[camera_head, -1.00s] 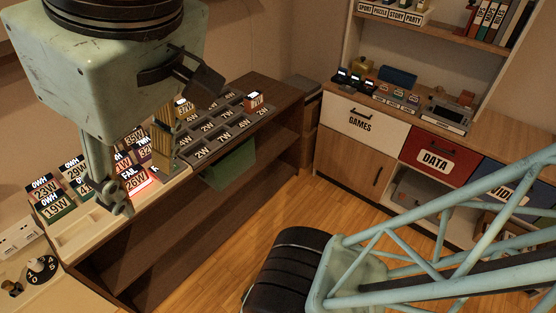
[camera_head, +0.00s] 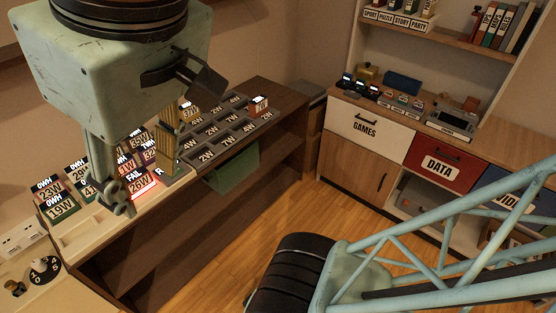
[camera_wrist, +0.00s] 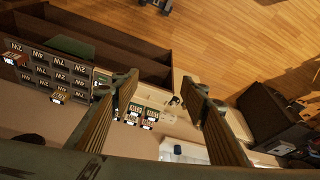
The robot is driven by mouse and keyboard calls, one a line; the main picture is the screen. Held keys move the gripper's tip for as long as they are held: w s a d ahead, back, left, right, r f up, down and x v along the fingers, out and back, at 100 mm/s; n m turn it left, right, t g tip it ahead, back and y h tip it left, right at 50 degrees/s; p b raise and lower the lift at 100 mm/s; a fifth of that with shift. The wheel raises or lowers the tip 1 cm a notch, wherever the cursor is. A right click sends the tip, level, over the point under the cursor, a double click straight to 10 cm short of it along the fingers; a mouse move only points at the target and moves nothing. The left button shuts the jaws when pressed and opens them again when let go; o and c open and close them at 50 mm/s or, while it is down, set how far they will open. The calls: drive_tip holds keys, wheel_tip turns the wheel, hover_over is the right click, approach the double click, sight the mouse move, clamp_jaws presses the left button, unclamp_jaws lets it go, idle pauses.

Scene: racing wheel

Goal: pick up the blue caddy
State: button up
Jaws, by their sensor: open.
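A plain blue box (camera_head: 402,82), which looks like the blue caddy, stands at the back of the cabinet top on the far right side of the room. It is small here, and I cannot make out its handle or inside. I cannot make it out in the wrist view. My gripper (camera_head: 145,182) hangs over the bench at the left, far from the blue box. In the wrist view my gripper (camera_wrist: 158,84) has its two ochre-padded fingers wide apart with nothing between them.
Label blocks (camera_head: 62,206) and a grey compartment tray (camera_head: 222,132) sit on the left bench. A green bin (camera_head: 235,167) is under its edge. Small items and a grey device (camera_head: 450,118) stand near the blue box. The wooden floor (camera_head: 215,255) between the furniture is open.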

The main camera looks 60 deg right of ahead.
drive_tip(key=w+d+r+m+g, duration=0.1)
drive_tip(key=w+d+m, duration=0.15)
drive_tip(key=w, duration=0.65)
drive_tip(key=w+d+r+m, duration=0.1)
drive_tip(key=w+m, duration=0.2)
drive_tip(key=w, duration=0.6)
drive_tip(key=m+g+b, duration=0.2)
drive_tip(key=m+g, duration=0.1)
drive_tip(key=m, duration=1.3)
hover_over(120, 161)
wheel_tip(120, 161, down, 34)
drive_tip(key=shift+w+f, duration=0.1)
drive_tip(key=shift+f, duration=0.35)
drive_tip(key=shift+f+b, duration=0.6)
drive_tip(key=shift+f, duration=3.65)
drive_tip(key=shift+f, duration=0.1)
drive_tip(key=shift+f+b, duration=0.65)
drive_tip(key=shift+f, duration=1.85)
